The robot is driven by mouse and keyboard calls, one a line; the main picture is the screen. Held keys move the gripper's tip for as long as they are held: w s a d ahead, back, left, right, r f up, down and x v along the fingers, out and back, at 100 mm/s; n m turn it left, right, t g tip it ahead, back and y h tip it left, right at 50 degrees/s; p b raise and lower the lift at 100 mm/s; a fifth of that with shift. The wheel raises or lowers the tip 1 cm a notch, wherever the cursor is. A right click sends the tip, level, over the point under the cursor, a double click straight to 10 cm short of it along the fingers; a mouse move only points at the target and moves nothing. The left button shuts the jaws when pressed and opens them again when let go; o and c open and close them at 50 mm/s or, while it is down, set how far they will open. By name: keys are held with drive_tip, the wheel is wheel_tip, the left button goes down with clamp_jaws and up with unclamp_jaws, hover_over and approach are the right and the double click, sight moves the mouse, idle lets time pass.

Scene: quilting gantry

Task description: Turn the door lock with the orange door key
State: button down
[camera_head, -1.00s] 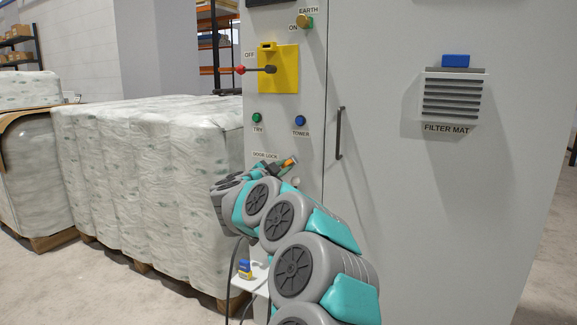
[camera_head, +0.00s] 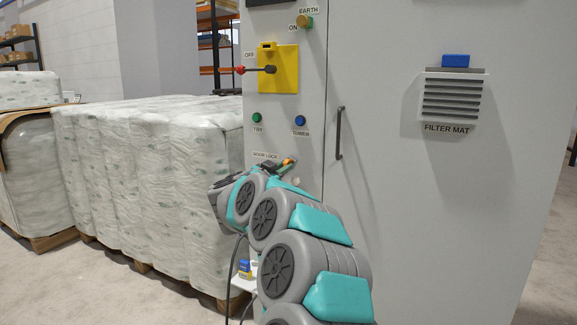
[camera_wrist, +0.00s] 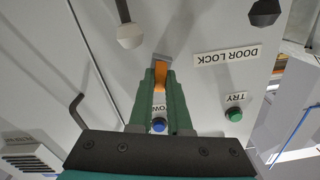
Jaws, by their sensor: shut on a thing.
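The orange door key (camera_wrist: 160,77) is held between the green fingers of my gripper (camera_wrist: 163,82) in the wrist view, with a grey piece at its far end. My gripper (camera_head: 284,167) is shut on the key, which also shows as a small orange spot in the head view (camera_head: 288,161). The key is close to the cabinet front, just below the DOOR LOCK label (camera_head: 265,155). That label is upside down in the wrist view (camera_wrist: 227,57). I cannot make out the lock's keyhole or whether the key touches it.
The grey cabinet (camera_head: 390,220) has a black door handle (camera_head: 339,133), a yellow switch plate (camera_head: 285,80), a green TRY button (camera_head: 257,118) and a blue TOWER button (camera_head: 300,120). A pale knob (camera_wrist: 130,36) sticks out near the key. Wrapped pallets (camera_head: 150,185) stand at left.

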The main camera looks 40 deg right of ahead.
drive_tip(key=n, duration=0.3)
drive_tip(key=shift+n, duration=0.3)
drive_tip(key=c, duration=0.8)
unclamp_jaws()
